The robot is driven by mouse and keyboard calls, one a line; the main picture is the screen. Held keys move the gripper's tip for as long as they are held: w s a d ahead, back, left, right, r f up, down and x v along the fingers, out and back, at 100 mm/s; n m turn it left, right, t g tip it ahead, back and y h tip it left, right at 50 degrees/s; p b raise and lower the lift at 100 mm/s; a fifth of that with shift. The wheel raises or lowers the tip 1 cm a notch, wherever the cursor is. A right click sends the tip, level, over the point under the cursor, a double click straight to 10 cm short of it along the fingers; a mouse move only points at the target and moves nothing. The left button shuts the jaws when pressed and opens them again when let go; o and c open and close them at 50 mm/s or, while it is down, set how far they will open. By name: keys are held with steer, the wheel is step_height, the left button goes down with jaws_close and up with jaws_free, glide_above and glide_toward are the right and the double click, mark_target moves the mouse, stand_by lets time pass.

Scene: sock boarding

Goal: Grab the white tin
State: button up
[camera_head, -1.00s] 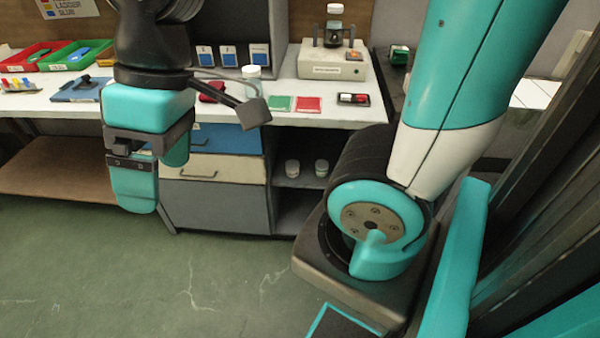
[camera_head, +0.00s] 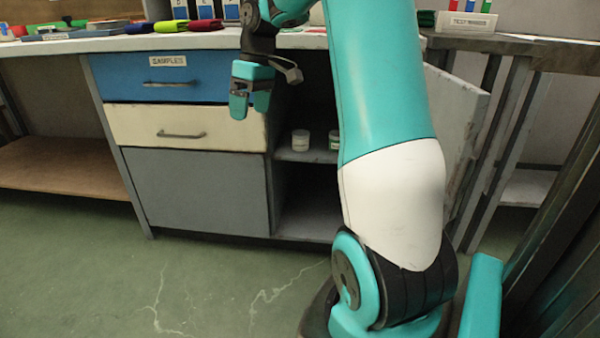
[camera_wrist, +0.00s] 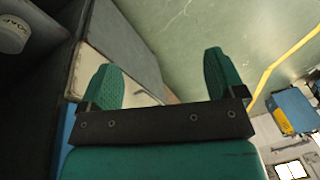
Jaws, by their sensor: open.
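The drawer unit has a blue drawer (camera_head: 160,78), a cream drawer (camera_head: 220,128) and a grey lower front (camera_head: 200,190). A pale panel (camera_head: 455,125) stands out right of the shelf opening. Folded cloths (camera_head: 188,26) lie on the bench top. The green floor (camera_head: 90,270) in front is clear.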

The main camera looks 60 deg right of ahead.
steer(key=s+d+f+m+b, duration=0.1)
steer(key=s+d+f+b, duration=0.2)
steer(key=d+f+b, duration=1)
steer(key=m+t+h+p, duration=0.2)
steer(key=m+t+h, duration=0.1)
steer(key=m, duration=0.1)
glide_toward(303, 133)
steer(key=x, duration=0.3)
steer(key=a+x, duration=0.1)
steer(key=x, duration=0.1)
steer(key=shift+s+f, duration=0.15)
steer(key=shift+w+d+f, duration=0.15)
steer(key=shift+w+d, duration=0.1)
steer(key=b+x, duration=0.6)
steer(key=x, duration=0.1)
steer(key=shift+d+b, duration=0.25)
steer(key=shift+b, duration=0.1)
steer(key=c, duration=1)
